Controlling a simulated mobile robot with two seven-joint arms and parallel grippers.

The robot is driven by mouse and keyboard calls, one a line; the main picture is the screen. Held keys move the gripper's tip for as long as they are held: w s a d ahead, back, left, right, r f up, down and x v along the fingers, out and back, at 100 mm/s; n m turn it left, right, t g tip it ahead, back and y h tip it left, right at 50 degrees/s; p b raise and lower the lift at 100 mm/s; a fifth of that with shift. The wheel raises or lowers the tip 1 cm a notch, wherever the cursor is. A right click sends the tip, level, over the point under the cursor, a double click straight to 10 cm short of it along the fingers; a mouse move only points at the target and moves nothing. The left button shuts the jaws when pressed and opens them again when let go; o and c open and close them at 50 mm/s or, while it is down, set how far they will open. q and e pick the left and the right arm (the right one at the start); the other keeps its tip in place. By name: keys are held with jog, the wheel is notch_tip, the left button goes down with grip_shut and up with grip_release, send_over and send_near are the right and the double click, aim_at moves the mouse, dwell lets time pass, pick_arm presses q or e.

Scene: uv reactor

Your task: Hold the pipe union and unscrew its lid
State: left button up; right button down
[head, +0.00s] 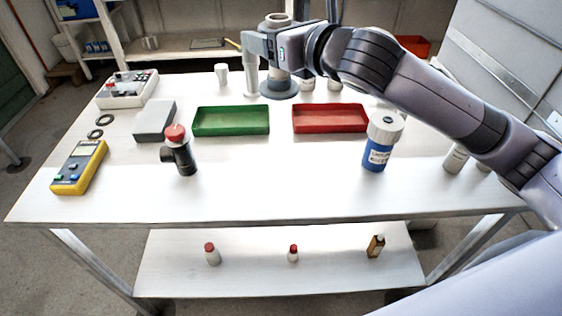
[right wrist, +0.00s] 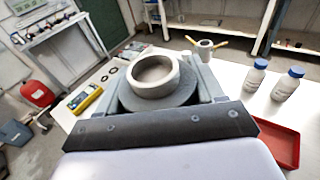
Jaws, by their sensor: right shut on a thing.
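A grey flanged fitting (head: 279,87) with an upright neck and an open ring at its top is at the back middle of the table. My right gripper (head: 268,50) is shut on this fitting, which also shows in the right wrist view (right wrist: 153,77). The fitting looks upright; I cannot tell whether its flange touches the table. A black pipe piece (head: 184,160) with a side branch and a red cap (head: 175,132) stands front left, apart from my gripper. I cannot tell for certain which of the two is the pipe union. My left gripper is not in view.
A green tray (head: 231,132) and a red tray (head: 330,129) lie mid-table. A blue jar (head: 376,155) with a white lid stands on the right. A grey block (head: 154,121) and a yellow meter (head: 79,167) are on the left. The front middle is clear.

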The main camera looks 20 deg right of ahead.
notch_tip(320, 180, down, 20)
jog(key=b, duration=0.3)
jog(key=shift+r, duration=0.1)
jog(key=shift+b, duration=0.3)
jog(key=shift+c, duration=0.7)
grip_release()
jog(key=shift+f, duration=0.2)
jog(key=shift+r, duration=0.2)
jog(key=v, duration=1.2)
